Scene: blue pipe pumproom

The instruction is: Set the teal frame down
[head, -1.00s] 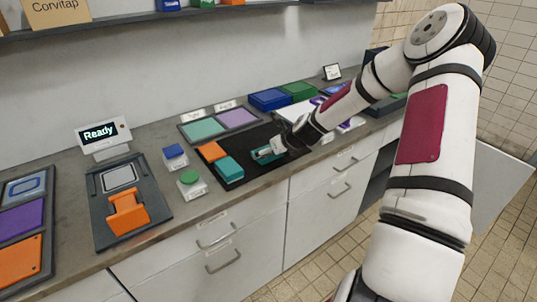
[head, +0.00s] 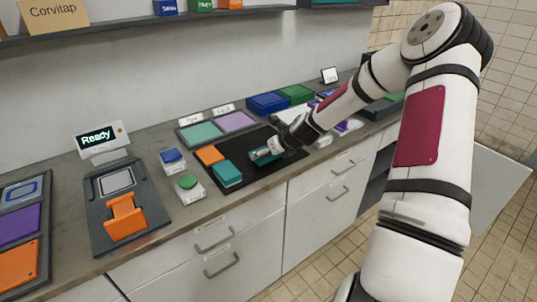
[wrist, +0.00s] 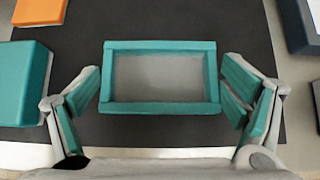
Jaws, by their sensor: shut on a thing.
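The teal frame (wrist: 160,108) is a rectangular rim with a grey inside. In the wrist view it lies level between my two teal-padded fingers. My gripper (wrist: 162,92) is shut on it, one finger at each short side. In the head view my gripper (head: 264,155) is low over the black mat (head: 262,179). There the frame is mostly hidden by the fingers, and I cannot tell whether it touches the mat.
A teal block (head: 227,173) and an orange block (head: 210,155) lie left of my gripper on the mat. A tray with teal and purple panels (head: 236,121) is behind. Blue-topped (head: 172,158) and green-topped (head: 188,182) boxes stand left. The mat's front part is clear.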

